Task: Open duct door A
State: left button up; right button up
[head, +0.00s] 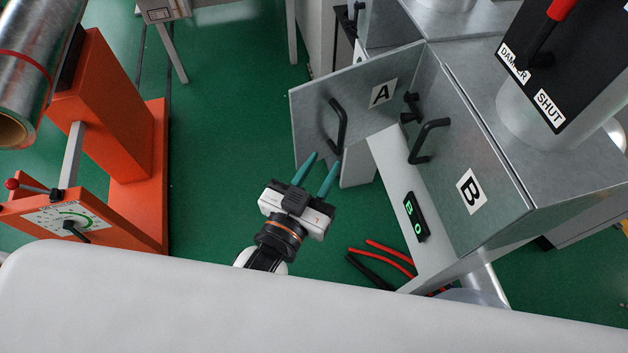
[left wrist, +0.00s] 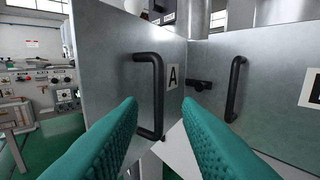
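Duct door A (head: 312,112) is a grey metal panel with an "A" label and a black bar handle (head: 339,124). It stands out at an angle from the duct face marked B, with its left edge free. In the left wrist view, door A (left wrist: 112,75) fills the middle left, and its handle (left wrist: 158,95) shows upright between my fingertips, farther ahead. My left gripper (head: 325,159) is open and empty, its two teal fingers pointing at the handle. I cannot tell whether a fingertip touches it. My right gripper is not in view.
Door B (head: 440,170) has its own black handle (head: 424,139). A black latch (head: 410,107) sits near the corner between them. An orange machine (head: 120,110) stands left. Red and black cables (head: 380,254) lie below the duct. Green floor (head: 230,100) is clear left of door A.

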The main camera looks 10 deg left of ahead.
pick_arm(q)
jog(key=shift+v, duration=1.15)
jog(key=s+a+f+g+y+b, duration=0.1)
jog(key=s+f+g, duration=0.15)
jog(key=f, duration=1.05)
jog(key=s+a+f+g+y, duration=0.1)
jog(key=s+a+f+g, duration=0.15)
jog(key=f, duration=1.15)
jog(key=s+f+g+b, duration=0.1)
jog(key=f+g, duration=0.3)
jog(key=f, duration=0.9)
jog(key=s+a+f+g+y, duration=0.1)
jog(key=s+a+f+g, duration=0.2)
jog(key=s+a+f, duration=0.4)
jog(key=s+a+f+n+g+y+b, duration=0.1)
jog(key=s+a+f+g, duration=0.3)
jog(key=s+a+f, duration=0.4)
jog(key=s+f+y, duration=0.1)
jog(key=s+f, duration=0.4)
jog(key=s, duration=0.1)
jog(key=shift+y+b, duration=0.3)
